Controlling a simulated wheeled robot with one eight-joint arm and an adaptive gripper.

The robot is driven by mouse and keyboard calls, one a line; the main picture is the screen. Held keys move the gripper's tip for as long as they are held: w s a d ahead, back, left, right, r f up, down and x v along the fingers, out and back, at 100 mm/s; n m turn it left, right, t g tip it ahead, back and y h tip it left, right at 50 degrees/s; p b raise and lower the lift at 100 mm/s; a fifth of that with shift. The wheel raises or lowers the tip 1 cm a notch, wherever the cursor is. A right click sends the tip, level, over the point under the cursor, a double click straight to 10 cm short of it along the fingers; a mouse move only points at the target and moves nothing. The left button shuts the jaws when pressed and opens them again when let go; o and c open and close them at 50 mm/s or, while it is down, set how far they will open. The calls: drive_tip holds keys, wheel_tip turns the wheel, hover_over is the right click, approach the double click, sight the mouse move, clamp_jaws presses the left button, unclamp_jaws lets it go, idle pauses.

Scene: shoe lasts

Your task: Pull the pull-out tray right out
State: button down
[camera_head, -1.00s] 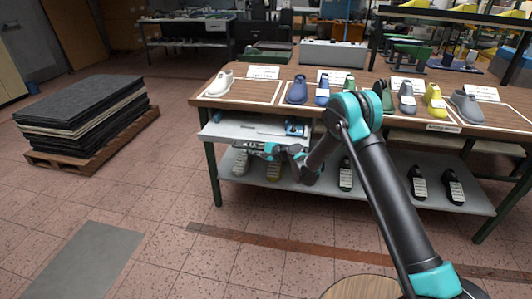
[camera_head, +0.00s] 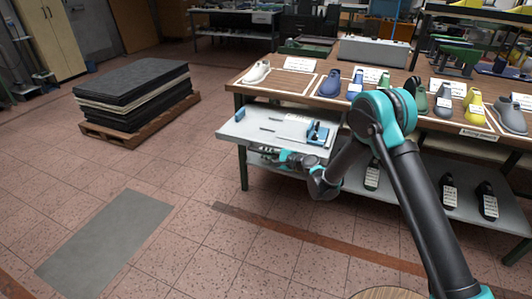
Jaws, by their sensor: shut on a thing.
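The pull-out tray (camera_head: 262,128) is a pale grey board under the left part of the wooden table. It sticks out past the table's front edge, with much of its top showing. Its back part is hidden under the tabletop. My gripper (camera_head: 262,152) is at the tray's front edge, low and partly hidden under it. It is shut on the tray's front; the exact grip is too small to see.
On the tray are a blue clamp-like thing (camera_head: 318,133) and a small blue piece (camera_head: 240,114). Several shoe lasts stand on the wooden table (camera_head: 300,85), others on its lower shelf (camera_head: 410,190). A pallet of dark sheets (camera_head: 132,90) stands left.

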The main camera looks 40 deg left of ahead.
drive_tip(key=shift+w, duration=0.1)
drive_tip(key=c, duration=1.6)
unclamp_jaws()
drive_tip(key=shift+o, duration=0.2)
drive_tip(key=shift+d, duration=0.1)
drive_tip(key=v, duration=1.1)
drive_tip(key=shift+d+r, duration=0.2)
drive_tip(key=shift+d, duration=0.2)
